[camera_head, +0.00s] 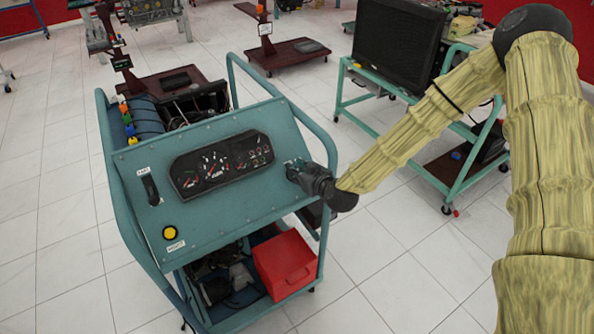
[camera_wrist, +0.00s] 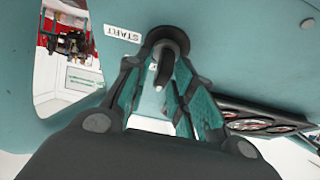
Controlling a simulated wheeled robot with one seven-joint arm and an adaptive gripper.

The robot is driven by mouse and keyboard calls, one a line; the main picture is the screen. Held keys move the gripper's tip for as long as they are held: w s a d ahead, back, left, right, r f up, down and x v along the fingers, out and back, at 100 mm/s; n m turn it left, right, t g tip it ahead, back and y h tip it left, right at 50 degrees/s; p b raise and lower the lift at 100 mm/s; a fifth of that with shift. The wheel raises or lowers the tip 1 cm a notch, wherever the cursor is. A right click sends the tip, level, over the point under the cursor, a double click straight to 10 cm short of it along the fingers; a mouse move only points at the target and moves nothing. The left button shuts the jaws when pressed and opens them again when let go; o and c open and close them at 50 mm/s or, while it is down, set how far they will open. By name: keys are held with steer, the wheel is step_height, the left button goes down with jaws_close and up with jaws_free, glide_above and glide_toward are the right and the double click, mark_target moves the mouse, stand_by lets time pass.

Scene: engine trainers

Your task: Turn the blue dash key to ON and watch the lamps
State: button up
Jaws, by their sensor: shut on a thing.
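The blue-green dash panel (camera_head: 225,205) slopes on a wheeled trainer cart. My gripper (camera_head: 296,172) is at the panel's right side. In the wrist view, my gripper (camera_wrist: 160,80) is shut on the dash key (camera_wrist: 163,68), a dark grip in a black round collar. It looks black, not blue, and a START label (camera_wrist: 122,33) sits beside it. In the head view my gripper hides the key. The gauge cluster (camera_head: 222,163) is left of my gripper; small red and white marks show, but I cannot tell whether any lamp is lit.
A yellow button (camera_head: 170,232) and a black handle (camera_head: 151,189) are on the panel's left. The cart's tubular rail (camera_head: 322,140) runs close to my gripper. A red box (camera_head: 285,264) sits below. A radiator cart (camera_head: 398,95) stands at the back right.

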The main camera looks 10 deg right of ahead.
steer(key=shift+f, duration=0.1)
steer(key=m+h+b, duration=0.2)
steer(key=m, duration=0.3)
steer(key=shift+d, duration=0.15)
jaws_close()
steer(key=shift+d+m+h+b, duration=0.1)
steer(key=shift+m+h+b, duration=0.35)
steer(key=shift+m, duration=0.8)
steer(key=shift+d+m+h+b, duration=0.1)
steer(key=shift+m+h, duration=0.65)
steer(key=shift+m, duration=0.5)
steer(key=o, duration=0.7)
jaws_free()
steer(key=v, duration=1.2)
